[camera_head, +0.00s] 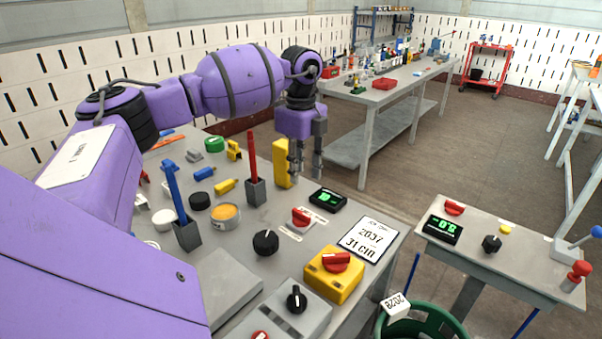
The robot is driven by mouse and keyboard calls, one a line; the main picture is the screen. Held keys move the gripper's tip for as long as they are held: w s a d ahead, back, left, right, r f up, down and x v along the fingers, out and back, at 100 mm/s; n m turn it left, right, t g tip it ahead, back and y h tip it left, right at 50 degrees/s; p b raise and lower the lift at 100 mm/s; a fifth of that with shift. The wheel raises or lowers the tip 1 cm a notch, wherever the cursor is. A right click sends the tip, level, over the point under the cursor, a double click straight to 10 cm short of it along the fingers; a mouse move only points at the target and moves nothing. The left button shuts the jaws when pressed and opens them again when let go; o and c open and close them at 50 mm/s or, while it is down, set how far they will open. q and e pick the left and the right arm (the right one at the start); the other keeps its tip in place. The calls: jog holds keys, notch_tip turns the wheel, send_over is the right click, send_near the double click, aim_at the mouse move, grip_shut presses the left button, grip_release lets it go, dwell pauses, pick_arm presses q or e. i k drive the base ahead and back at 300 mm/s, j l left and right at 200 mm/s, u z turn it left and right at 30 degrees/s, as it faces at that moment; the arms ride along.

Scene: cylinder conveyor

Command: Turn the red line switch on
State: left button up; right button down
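Several red switches show, and I cannot tell which one is the line switch. One red knob (301,217) sits on a pale labelled plate on the near table, beside a black display (327,200) with green digits. Another red rotary knob (337,262) is on a yellow box (331,285) nearer to me. A third red knob (454,208) is on the right table, and part of another shows at the bottom edge. My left gripper (306,176) points down, open and empty, above and behind the labelled red knob, apart from it. My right gripper is not in view.
A red lever (252,156) and a blue lever (173,192) stand upright from grey bases on the near table. A yellow block (283,162) is beside the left gripper. Black knobs (266,242) and a printed card (371,239) are close by. A green bin (437,323) stands between the tables.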

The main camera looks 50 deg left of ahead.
aim_at(335, 262)
jog(key=k+l, duration=0.75)
jog(key=k, duration=0.15)
